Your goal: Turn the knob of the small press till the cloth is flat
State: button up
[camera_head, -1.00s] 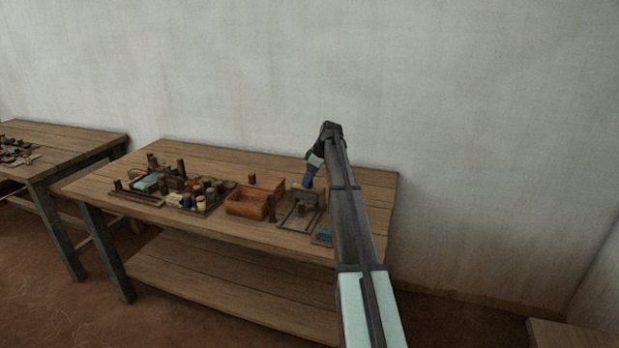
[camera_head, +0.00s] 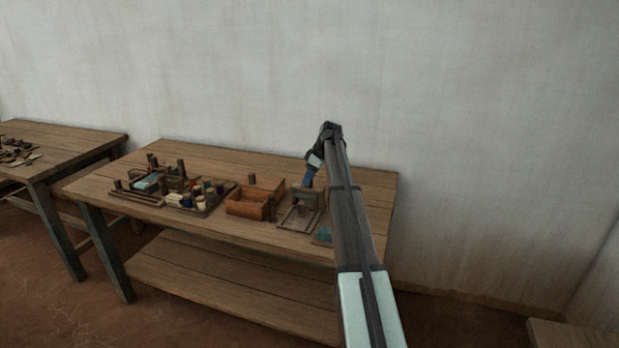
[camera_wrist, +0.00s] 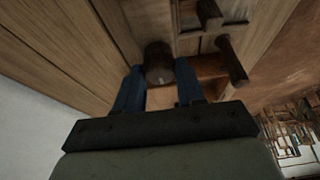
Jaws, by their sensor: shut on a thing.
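The small press (camera_head: 308,194) stands near the right end of the wooden table, with a dark block over a light frame. My gripper (camera_head: 307,182) comes down on it from above. In the wrist view, the blue fingers of my gripper (camera_wrist: 159,85) stand on either side of a dark round knob (camera_wrist: 158,60) and are shut on it. A teal piece (camera_head: 324,233), perhaps cloth, lies at the front right, partly behind my arm. I cannot make out any cloth inside the press or how flat it is.
An orange-brown open box (camera_head: 243,207) sits just left of the press. Further left is a tray (camera_head: 203,209) with several spools and small pieces. A dark upright post (camera_wrist: 231,60) stands close beside the knob. The wall is behind the table.

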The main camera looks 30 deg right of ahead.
jog(key=m+h, duration=0.1)
jog(key=m, duration=0.1)
jog(key=m+t, duration=0.1)
jog(key=m, duration=0.2)
jog(key=shift+s+a+m+h, duration=0.2)
jog(key=shift+m+h, duration=0.1)
jog(key=shift+h, duration=0.1)
jog(key=m+h, duration=0.2)
jog(key=m, duration=0.3)
jog(key=shift+w+m, duration=0.1)
jog(key=shift+m, duration=0.2)
dwell(0.4)
jog(key=o, duration=1)
jog(key=shift+o, duration=0.2)
jog(key=shift+r, duration=0.1)
jog(key=v, duration=1.3)
jog(key=shift+s+a+r, duration=0.2)
jog(key=shift+a+r, duration=0.05)
jog(key=shift+a, duration=0.05)
